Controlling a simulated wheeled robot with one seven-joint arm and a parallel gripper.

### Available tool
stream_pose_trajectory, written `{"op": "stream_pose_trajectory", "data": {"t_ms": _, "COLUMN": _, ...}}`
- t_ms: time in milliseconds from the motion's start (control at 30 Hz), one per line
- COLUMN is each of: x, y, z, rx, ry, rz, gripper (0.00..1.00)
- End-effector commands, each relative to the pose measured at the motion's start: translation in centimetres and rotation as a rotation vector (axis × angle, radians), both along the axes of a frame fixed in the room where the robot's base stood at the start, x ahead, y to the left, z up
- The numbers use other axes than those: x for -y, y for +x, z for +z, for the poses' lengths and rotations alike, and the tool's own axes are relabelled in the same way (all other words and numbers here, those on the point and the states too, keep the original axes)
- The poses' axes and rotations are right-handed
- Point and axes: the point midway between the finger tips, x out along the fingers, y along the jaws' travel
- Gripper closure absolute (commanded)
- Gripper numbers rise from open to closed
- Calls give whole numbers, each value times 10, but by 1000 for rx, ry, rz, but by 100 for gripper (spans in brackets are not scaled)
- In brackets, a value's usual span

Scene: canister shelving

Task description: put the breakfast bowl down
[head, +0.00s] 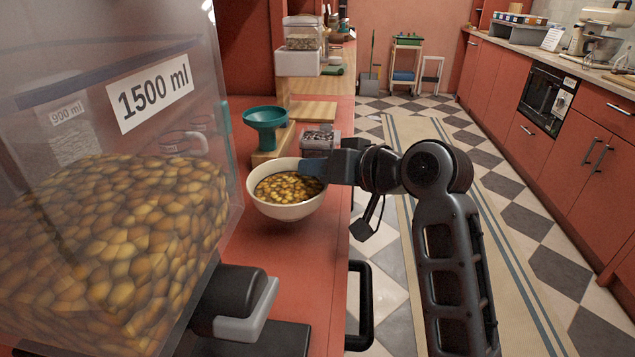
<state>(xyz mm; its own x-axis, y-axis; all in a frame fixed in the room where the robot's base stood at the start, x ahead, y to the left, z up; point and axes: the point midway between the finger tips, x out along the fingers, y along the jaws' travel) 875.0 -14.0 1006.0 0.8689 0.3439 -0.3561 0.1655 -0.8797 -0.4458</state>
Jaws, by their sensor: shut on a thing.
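The breakfast bowl (284,207) is white, round and filled with golden-brown cereal pieces. It is upright over the red counter (277,260), left of my arm. My gripper (316,170) reaches in from the right and is shut on the bowl's right rim. The fingertips are partly hidden at the rim. I cannot tell whether the bowl's base touches the counter or hangs just above it.
A large clear canister (110,220) labelled 1500 ml, with a dispenser spout (235,305), fills the left foreground. A teal funnel (265,125) on a wooden block and a small clear container (318,142) stand behind the bowl. Bare counter lies in front of the bowl.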

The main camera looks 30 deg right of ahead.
Motion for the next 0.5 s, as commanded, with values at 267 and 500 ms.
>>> {"op": "stream_pose_trajectory", "data": {"t_ms": 267, "x": 0, "y": 0, "z": -30, "rx": 0, "ry": 0, "rz": 1, "gripper": 100}}
{"op": "stream_pose_trajectory", "data": {"t_ms": 500, "x": 0, "y": 0, "z": -30, "rx": -2, "ry": 0, "rz": 1, "gripper": 74}}
